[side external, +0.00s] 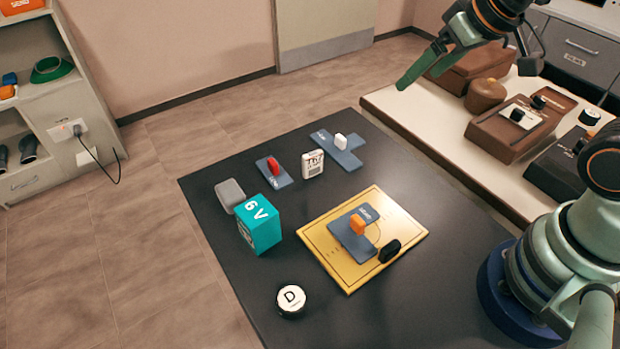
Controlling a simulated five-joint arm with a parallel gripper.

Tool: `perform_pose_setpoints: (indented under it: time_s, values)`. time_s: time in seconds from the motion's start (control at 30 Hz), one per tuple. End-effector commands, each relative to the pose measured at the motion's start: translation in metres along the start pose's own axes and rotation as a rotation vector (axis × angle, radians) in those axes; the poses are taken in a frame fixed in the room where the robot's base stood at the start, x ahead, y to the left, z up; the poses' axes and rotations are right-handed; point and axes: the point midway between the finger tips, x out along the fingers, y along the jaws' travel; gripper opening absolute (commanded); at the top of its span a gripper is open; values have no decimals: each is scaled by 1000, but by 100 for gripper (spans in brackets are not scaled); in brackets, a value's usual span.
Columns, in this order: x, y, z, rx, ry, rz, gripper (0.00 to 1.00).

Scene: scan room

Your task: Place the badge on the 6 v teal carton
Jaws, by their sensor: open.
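The teal carton (260,223) stands upright on the dark table, left of centre, with "6 V" in white on its top and writing on a side. No thing is plainly marked as the badge. My gripper (420,72) is open and empty at the upper right, high above and well away from the carton.
A yellow board (337,265) holds a blue-grey plate with an orange knob (357,224) and a black piece (389,251). A cluttered white counter (432,125) stands at right.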

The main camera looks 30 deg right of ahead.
Motion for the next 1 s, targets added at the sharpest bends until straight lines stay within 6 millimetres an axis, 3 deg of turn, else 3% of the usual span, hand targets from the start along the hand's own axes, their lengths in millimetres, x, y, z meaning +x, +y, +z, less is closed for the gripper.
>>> perform_pose_setpoints:
  time_s: [0.13,0.17,0.2,0.67,0.83,1.0]
  values:
    - [-23,7,14,-1,-36,12,92]
    - [-25,8,16,-2,-43,14,81]
    - [-27,9,18,-2,-48,15,77]
    - [-28,9,20,-3,-56,15,77]
    - [-11,3,10,-4,-35,6,77]
    - [35,-13,-12,0,33,-21,77]
